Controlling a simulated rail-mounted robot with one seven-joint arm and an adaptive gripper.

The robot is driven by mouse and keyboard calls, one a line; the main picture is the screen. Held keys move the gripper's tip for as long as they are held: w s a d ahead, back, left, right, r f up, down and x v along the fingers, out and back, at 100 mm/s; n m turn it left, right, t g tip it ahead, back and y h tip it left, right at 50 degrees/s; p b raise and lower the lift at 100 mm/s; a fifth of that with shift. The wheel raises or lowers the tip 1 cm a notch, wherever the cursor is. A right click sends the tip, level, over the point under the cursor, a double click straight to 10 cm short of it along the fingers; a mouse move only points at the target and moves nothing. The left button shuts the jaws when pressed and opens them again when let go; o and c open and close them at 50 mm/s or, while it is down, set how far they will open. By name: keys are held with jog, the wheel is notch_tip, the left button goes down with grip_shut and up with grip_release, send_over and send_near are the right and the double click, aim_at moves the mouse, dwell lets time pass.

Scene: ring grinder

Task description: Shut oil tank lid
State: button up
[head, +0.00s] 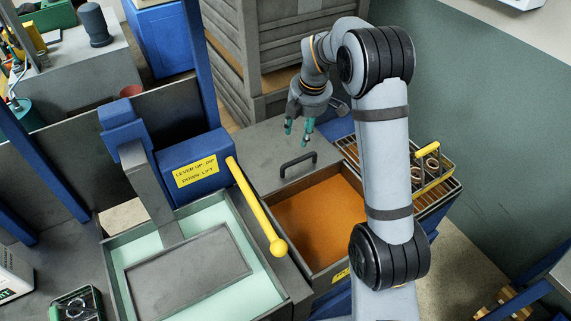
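The oil tank (352,174) is a grey box holding orange-brown oil (318,220), which is uncovered. The lid (262,150) is a flat grey panel with a black bar handle (298,162) near its front edge. It stands back from the oil, on the far side of the tank. Whether it is tilted or flat is hard to tell. My gripper (298,136) points down above the lid, a little behind the handle in the picture and apart from it. Its teal fingers are spread and empty. My arm hides the tank's right part.
A yellow lever (254,208) with a ball end stands left of the oil. Further left is a basin (122,268) with pale green liquid and a grey plate. A wire basket (432,172) with rings rests on a rack at the right. Wooden crates (262,50) stand behind.

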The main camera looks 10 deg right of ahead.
aim_at(295, 161)
jog(key=f, duration=0.3)
jog(key=a+f+n+p, duration=0.1)
jog(key=f, duration=0.2)
jog(key=f+n+p, duration=0.1)
jog(key=f, duration=0.2)
jog(key=shift+s+a+g, duration=0.15)
jog(key=shift+s+g, duration=0.1)
jog(key=shift+g, duration=0.15)
jog(key=shift+w+a+f, duration=0.1)
jog(key=shift+a+f, duration=0.05)
jog(key=shift+f, duration=0.45)
jog(key=shift+c, duration=1.2)
jog(key=c, duration=0.7)
grip_shut()
